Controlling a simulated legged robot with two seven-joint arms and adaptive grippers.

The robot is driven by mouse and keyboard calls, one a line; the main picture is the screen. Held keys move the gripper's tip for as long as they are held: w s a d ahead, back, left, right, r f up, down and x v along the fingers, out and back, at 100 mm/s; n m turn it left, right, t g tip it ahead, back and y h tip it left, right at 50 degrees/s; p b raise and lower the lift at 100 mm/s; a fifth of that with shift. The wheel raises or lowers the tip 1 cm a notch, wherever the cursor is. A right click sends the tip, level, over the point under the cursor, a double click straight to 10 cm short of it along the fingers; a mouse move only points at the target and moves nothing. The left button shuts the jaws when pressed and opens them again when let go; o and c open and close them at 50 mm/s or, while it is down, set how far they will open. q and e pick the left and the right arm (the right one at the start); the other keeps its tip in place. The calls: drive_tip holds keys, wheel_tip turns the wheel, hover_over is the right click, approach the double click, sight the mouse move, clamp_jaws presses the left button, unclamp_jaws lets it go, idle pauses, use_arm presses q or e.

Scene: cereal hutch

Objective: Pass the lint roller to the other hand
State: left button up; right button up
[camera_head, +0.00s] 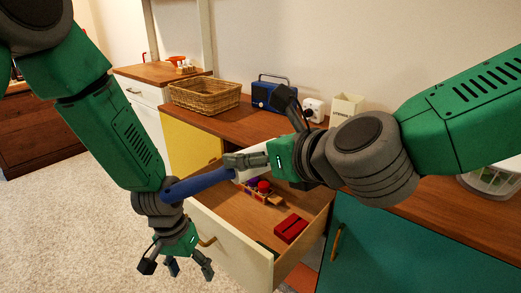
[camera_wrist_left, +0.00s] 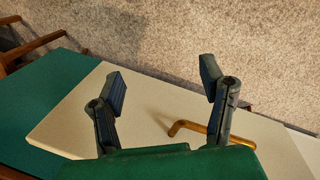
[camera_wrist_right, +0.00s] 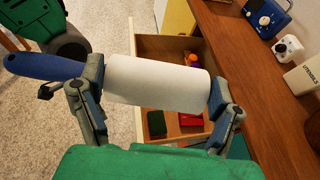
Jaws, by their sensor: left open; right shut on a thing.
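The lint roller has a blue handle (camera_head: 197,185) and a white roll (camera_wrist_right: 155,83). My right gripper (camera_head: 258,156) is shut on it above the open drawer. In the right wrist view, one finger is at the handle end of the roll and the other at its far end. The handle points left, toward my left forearm, and overlaps it in the head view. My left gripper (camera_head: 177,266) is open and empty, pointing down, lower left of the handle in front of the drawer. The left wrist view shows its spread fingers (camera_wrist_left: 161,82) with nothing between them.
The open drawer (camera_head: 232,238) holds a red box (camera_head: 291,229) and small items. A wicker basket (camera_head: 205,94), blue radio (camera_head: 270,93) and cream utensil box (camera_head: 347,107) stand on the wooden counter. Carpet (camera_head: 65,225) lies open at left.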

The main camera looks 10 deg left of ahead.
drive_tip(key=shift+a, duration=0.55)
drive_tip(key=shift+d, duration=0.2)
use_arm(q)
drive_tip(key=s+a+f, duration=0.2)
drive_tip(key=s+f, duration=0.2)
drive_tip(key=s, duration=0.3)
drive_tip(key=s+a+f+y, duration=0.1)
drive_tip(key=s+f, duration=0.3)
drive_tip(key=s, duration=0.3)
drive_tip(key=s+a+f+t, duration=0.1)
drive_tip(key=s+a+f, duration=0.1)
drive_tip(key=s+f, duration=0.2)
drive_tip(key=s, duration=0.3)
drive_tip(key=shift+s+a+f+y, duration=0.25)
drive_tip(key=shift+s+a+y, duration=0.05)
drive_tip(key=shift+y, duration=0.1)
use_arm(e)
drive_tip(key=shift+d, duration=0.25)
drive_tip(key=shift+a, duration=0.1)
